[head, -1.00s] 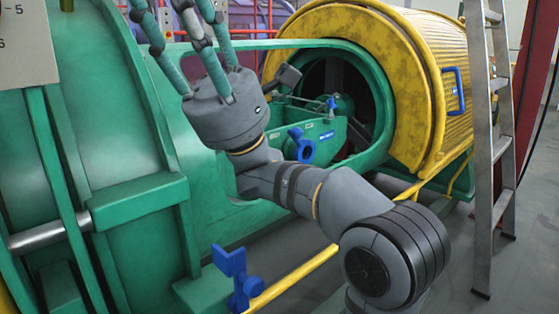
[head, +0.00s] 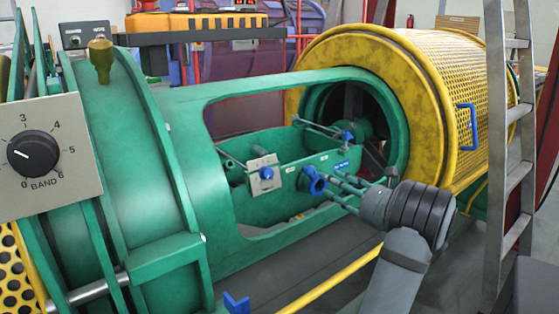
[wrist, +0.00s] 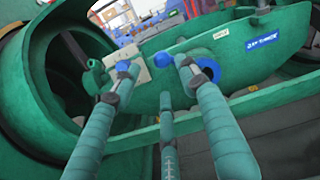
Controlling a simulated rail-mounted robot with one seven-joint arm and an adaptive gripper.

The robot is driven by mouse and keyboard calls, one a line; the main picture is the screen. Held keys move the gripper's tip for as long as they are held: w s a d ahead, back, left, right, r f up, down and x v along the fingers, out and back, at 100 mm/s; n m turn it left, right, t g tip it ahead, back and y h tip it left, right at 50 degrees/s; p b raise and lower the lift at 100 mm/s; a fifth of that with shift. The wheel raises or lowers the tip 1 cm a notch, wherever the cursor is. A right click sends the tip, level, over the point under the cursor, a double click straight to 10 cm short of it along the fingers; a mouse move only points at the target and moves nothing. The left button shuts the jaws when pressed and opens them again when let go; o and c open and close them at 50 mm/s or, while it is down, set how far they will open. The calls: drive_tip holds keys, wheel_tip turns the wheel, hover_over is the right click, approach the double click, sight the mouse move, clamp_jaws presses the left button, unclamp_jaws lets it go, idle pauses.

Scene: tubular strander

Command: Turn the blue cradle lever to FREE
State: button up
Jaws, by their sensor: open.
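The green cradle (head: 262,207) sits in the opening of the strander's green tube. On its near wall, a blue lever (head: 314,182) with a round hub stands beside a small blue label (head: 341,166). My gripper (head: 335,188) is open, its teal fingers reaching from the right to this lever. Whether they touch it I cannot tell. In the wrist view, the lever's blue hub (wrist: 208,70) is partly hidden behind the right finger. The fingers of my gripper (wrist: 152,82) are spread with nothing between them. I cannot read the lever's position marks.
A small white plate with a blue knob (head: 266,173) is left of the lever. Another blue fitting (head: 347,136) is at the cradle's far end. The yellow mesh guard (head: 440,95) and a ladder (head: 512,170) stand right. A yellow rail (head: 335,278) runs in front.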

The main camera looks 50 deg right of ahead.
sight(313, 173)
drive_tip(key=x, duration=0.5)
drive_tip(key=b+x, duration=0.1)
drive_tip(key=x, duration=0.4)
drive_tip(key=shift+d+f, duration=0.1)
drive_tip(key=shift+f, duration=0.15)
drive_tip(key=shift+c, duration=1)
clamp_jaws()
drive_tip(key=shift+s, duration=0.1)
